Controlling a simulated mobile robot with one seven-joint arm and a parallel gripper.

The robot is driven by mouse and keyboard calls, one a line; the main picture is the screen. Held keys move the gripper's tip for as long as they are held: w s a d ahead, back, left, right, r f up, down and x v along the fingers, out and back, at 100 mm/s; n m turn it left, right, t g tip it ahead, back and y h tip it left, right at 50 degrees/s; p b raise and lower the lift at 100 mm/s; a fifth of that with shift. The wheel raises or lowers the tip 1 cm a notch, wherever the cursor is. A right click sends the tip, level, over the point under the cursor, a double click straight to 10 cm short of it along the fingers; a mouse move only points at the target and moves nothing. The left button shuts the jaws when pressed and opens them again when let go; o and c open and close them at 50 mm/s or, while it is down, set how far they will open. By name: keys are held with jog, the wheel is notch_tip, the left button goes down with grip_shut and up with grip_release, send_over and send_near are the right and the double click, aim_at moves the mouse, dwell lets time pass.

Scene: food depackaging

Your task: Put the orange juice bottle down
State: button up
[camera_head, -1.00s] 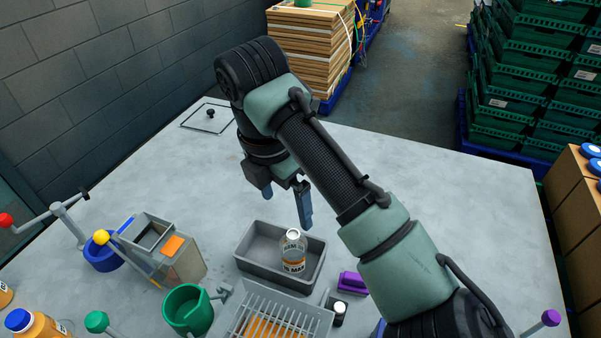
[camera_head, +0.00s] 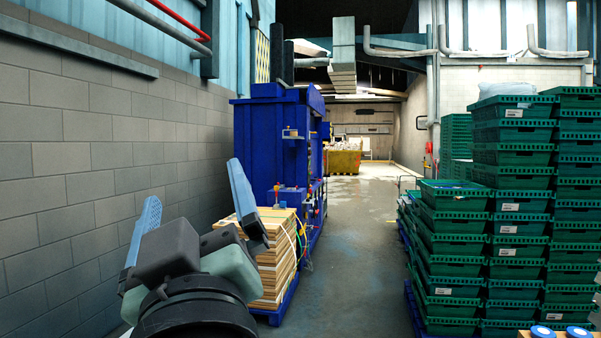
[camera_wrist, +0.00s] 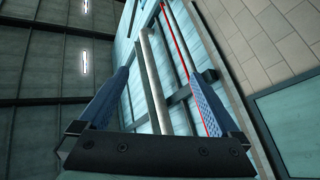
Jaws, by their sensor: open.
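My gripper (camera_head: 193,190) is raised at the lower left of the head view, with its blue fingers pointing up and spread apart. It is open and nothing is between the fingers. The wrist view also shows my gripper (camera_wrist: 160,75) open and empty, facing the roof and upper wall. The orange juice bottle is not in view now, and the table top with the grey tray is out of the head view.
A strapped stack of boards (camera_head: 275,260) stands behind my gripper. A blue machine (camera_head: 270,150) is beyond it. Stacked green crates (camera_head: 520,200) fill the right side. A grey block wall (camera_head: 90,170) is on the left. The floor aisle (camera_head: 355,240) between is clear.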

jog(key=s+d+r+m+t+h, duration=0.5)
jog(key=s+d+m+h, duration=0.2)
jog(key=s+d+m, duration=0.2)
jog(key=shift+s+d+r+t, duration=0.15)
jog(key=shift+d+t, duration=0.25)
jog(key=shift+d, duration=0.15)
